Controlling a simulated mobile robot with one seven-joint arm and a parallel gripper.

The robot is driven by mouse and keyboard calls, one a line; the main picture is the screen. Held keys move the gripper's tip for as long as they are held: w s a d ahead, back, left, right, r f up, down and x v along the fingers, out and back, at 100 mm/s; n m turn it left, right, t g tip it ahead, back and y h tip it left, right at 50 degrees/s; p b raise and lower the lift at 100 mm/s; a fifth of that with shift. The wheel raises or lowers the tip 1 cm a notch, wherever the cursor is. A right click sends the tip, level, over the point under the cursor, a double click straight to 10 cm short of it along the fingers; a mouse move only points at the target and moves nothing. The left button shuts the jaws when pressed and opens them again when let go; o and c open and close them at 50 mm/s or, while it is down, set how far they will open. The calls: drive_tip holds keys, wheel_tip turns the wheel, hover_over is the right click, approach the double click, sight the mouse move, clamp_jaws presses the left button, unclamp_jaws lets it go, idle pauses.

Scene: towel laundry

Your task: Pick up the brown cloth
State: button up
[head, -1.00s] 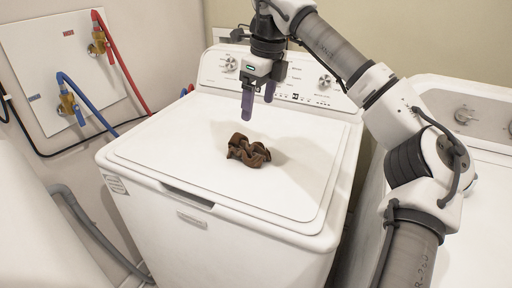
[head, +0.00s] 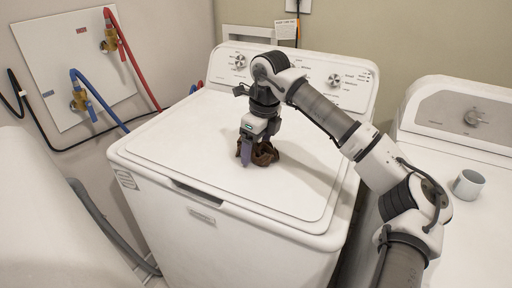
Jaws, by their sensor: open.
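The brown cloth (head: 266,154) lies crumpled in a small heap on the closed white lid of the washing machine (head: 190,150). My gripper (head: 254,158) points straight down at it, with its purple-grey fingers low at the cloth. The fingers are open, and the near one stands in front of the cloth's left part and hides some of it. I cannot tell whether the fingers touch the cloth.
The lid around the cloth is clear. The washer's control panel (head: 300,78) rises behind my arm. A second white machine (head: 480,130) stands at the right with a pale cup (head: 468,184) on it. Red and blue hoses (head: 97,98) hang at the left wall.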

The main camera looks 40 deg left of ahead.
drive_tip(key=shift+c, duration=0.4)
drive_tip(key=c, duration=1)
